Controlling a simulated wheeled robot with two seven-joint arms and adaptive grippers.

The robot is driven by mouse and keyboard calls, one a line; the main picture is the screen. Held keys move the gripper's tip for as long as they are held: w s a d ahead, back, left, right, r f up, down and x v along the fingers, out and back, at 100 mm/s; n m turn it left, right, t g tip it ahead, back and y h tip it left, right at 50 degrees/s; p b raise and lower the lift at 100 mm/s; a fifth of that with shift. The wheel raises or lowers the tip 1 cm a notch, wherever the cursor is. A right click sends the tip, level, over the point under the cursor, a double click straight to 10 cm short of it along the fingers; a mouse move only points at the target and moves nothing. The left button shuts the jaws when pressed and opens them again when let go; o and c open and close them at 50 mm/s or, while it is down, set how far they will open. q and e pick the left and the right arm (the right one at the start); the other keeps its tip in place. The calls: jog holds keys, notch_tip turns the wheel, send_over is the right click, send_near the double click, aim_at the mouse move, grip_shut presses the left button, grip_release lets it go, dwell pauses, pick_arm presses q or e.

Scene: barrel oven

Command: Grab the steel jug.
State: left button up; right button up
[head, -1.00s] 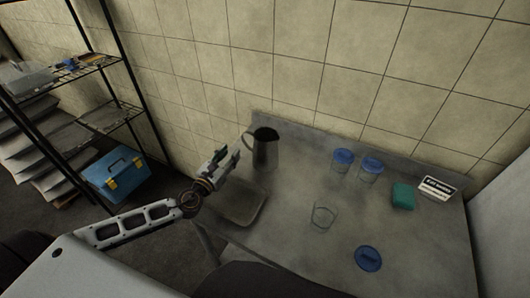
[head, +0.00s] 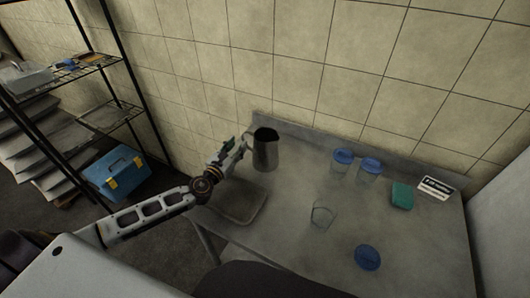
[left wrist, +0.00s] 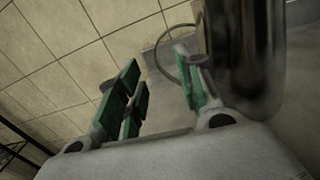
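The steel jug (head: 266,152) stands upright near the back left corner of the metal table, against the wall side. Its handle is on its left. In the left wrist view the jug (left wrist: 250,50) fills the upper right, with its thin loop handle (left wrist: 160,55) reaching left between my fingers. My left gripper (head: 236,148) is at the jug's left, at the handle. In the left wrist view its green-padded fingers (left wrist: 160,95) are apart; one finger is close to the jug's body. I cannot tell whether it touches. My right gripper is not in view.
A shallow metal tray (head: 258,212) lies in front of the jug. Two blue-lidded jars (head: 343,161), an empty glass jar (head: 322,216), a blue lid (head: 367,257), a green sponge (head: 402,195) and a small sign (head: 436,188) are to the right. A shelf rack (head: 130,70) stands left.

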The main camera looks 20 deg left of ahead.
aim_at(243, 138)
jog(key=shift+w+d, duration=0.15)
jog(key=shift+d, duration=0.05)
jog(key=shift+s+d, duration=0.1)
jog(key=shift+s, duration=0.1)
pick_arm(q)
jog(key=shift+w+r, duration=0.1)
jog(key=shift+w, duration=0.25)
jog(key=shift+w+d, duration=0.1)
jog(key=shift+w, duration=0.4)
jog(key=shift+w+r+p, duration=0.1)
jog(key=shift+w+p, duration=0.25)
jog(key=shift+w, duration=0.2)
jog(key=shift+w+d, duration=0.15)
jog(key=shift+w, duration=1.05)
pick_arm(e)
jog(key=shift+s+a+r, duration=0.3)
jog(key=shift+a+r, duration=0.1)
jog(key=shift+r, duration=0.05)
pick_arm(q)
jog(key=c, duration=0.7)
grip_shut()
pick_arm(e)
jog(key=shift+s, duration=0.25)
